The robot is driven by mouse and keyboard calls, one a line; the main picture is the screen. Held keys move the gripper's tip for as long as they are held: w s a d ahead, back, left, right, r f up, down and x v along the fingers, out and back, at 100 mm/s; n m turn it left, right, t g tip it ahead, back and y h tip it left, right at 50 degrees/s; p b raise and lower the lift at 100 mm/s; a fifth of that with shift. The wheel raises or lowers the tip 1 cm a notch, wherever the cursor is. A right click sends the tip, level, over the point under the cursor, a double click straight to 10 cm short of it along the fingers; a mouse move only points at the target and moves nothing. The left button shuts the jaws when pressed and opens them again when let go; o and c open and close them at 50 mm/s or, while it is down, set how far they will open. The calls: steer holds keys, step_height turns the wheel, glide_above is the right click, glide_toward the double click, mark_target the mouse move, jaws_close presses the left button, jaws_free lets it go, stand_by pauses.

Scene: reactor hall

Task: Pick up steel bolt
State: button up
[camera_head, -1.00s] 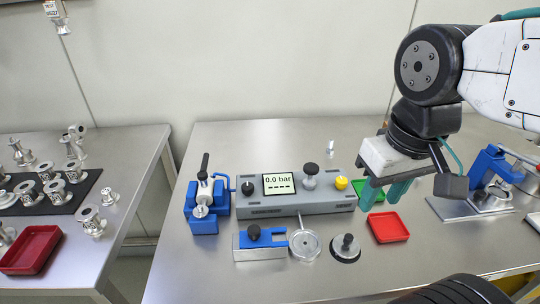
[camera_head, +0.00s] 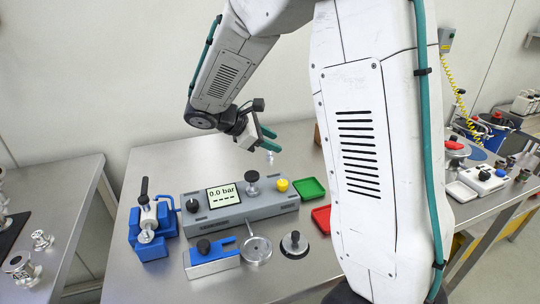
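The steel bolt (camera_head: 270,157) is a small pale metal piece standing on the steel table behind the grey pressure device. My gripper (camera_head: 277,142) has two teal fingers, spread apart with a gap between them. The fingers are tilted and point to the right, at the back of the table. In the picture the bolt shows just below the lower fingertip; I cannot tell whether they touch. Nothing shows between the fingers.
The grey pressure device (camera_head: 240,207) has a screen reading 0.0 bar, a black knob and a yellow knob (camera_head: 282,185). A green tray (camera_head: 309,188) and a partly hidden red tray (camera_head: 321,217) lie right of it. A blue pump (camera_head: 150,237) stands left. My arm hides the table's middle right.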

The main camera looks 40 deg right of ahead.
mark_target(275, 157)
steer(key=w+f+n+h, duration=0.1)
steer(key=w+f+n, duration=0.1)
steer(key=w, duration=0.1)
steer(key=w+d+f+n+t+h, duration=0.1)
steer(key=w+f, duration=0.2)
steer(key=w+f+n+h, duration=0.1)
steer(key=w+f+n, duration=0.1)
steer(key=w, duration=0.1)
steer(key=shift+w+d+f+n+t, duration=0.2)
steer(key=shift+f+n+t, duration=0.1)
steer(key=shift+f, duration=0.1)
steer(key=shift+x, duration=0.85)
steer(key=x, duration=0.6)
steer(key=shift+s+a+f, duration=0.1)
steer(key=shift+s+f, duration=0.1)
steer(key=shift+f, duration=0.15)
jaws_close()
